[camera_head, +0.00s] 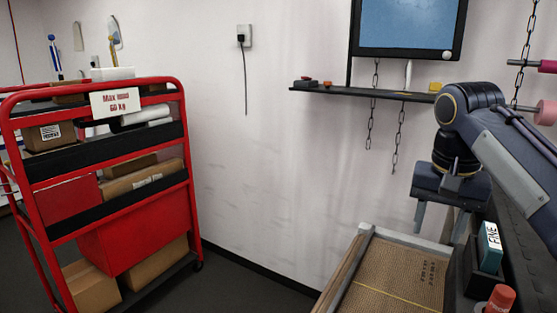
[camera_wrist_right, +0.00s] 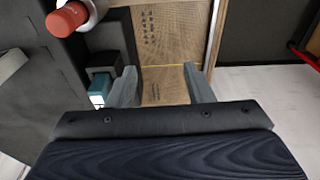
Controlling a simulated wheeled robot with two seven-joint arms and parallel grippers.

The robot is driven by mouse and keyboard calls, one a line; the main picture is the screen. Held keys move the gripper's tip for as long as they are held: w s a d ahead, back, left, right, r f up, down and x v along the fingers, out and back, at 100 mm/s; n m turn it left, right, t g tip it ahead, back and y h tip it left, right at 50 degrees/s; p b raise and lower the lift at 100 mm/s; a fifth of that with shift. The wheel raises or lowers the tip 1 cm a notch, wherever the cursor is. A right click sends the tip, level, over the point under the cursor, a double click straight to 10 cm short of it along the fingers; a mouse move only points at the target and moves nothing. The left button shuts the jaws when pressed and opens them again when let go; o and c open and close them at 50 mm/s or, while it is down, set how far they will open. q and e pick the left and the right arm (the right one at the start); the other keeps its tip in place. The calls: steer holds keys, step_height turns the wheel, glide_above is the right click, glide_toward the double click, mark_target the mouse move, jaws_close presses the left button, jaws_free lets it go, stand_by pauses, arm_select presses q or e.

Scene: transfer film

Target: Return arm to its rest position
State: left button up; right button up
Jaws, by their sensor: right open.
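My right arm comes in from the right in the head view. Its gripper (camera_head: 448,200) hangs with the fingers pointing down, above and beyond the brown tray-like surface (camera_head: 390,285). The fingers are apart and nothing shows between them. In the right wrist view the two fingers of the right gripper (camera_wrist_right: 162,90) stand apart, with the brown surface (camera_wrist_right: 165,35) seen below and between them. My left gripper is in neither view.
A red cart (camera_head: 130,245) with boxes stands at the left. A teal box marked FINE (camera_head: 490,245) and a red-capped item (camera_head: 497,300) are at the lower right. A wall shelf (camera_head: 350,91) with hanging chains is behind the arm. Floor between cart and bench is clear.

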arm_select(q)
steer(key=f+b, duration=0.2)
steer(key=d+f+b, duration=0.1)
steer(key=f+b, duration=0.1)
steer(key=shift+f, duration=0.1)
arm_select(e)
steer(key=s+a+f+n+t+y, duration=0.2)
steer(key=s+f, duration=0.8)
steer(key=f, duration=0.4)
steer(key=s+a+f+n+t+y, duration=0.2)
steer(key=s+a+f, duration=0.1)
steer(key=s+f, duration=0.7)
step_height(320, 180, down, 4)
steer(key=shift+s+a+r+y, duration=0.1)
steer(key=shift+s+a+y, duration=0.2)
steer(key=shift+s, duration=0.1)
